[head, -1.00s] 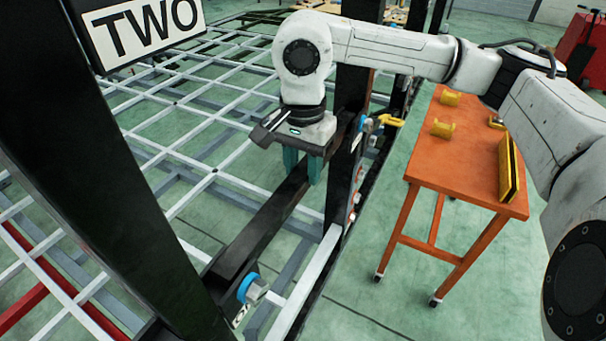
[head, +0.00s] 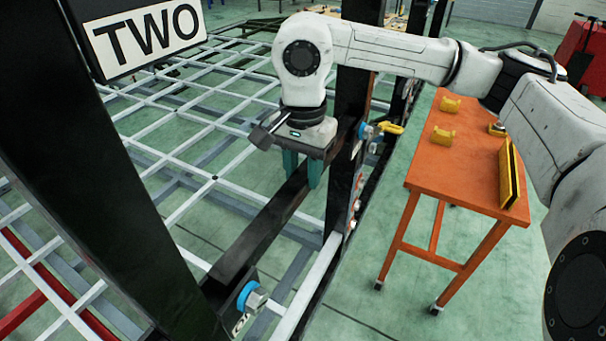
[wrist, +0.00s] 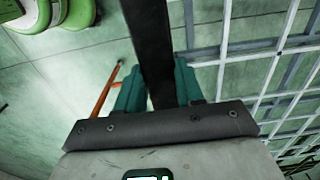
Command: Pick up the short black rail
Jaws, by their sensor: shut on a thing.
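The short black rail (head: 262,232) runs between the two black uprights of the frame, from the near post up to the far post. My gripper (head: 302,170) is above its middle to far part, with the teal fingers pointing down on either side of it. In the wrist view, the black rail (wrist: 152,50) passes between the teal fingers (wrist: 158,88), and the fingers are shut on it. The rail's far end is hidden behind my gripper and the far post.
A black post with a "TWO" sign (head: 148,38) stands close on the left. Another black post (head: 340,155) stands beside my gripper. Blue-collared clamps (head: 248,295) sit near the posts. An orange table (head: 460,180) with yellow parts stands right. A white grid (head: 190,160) lies left.

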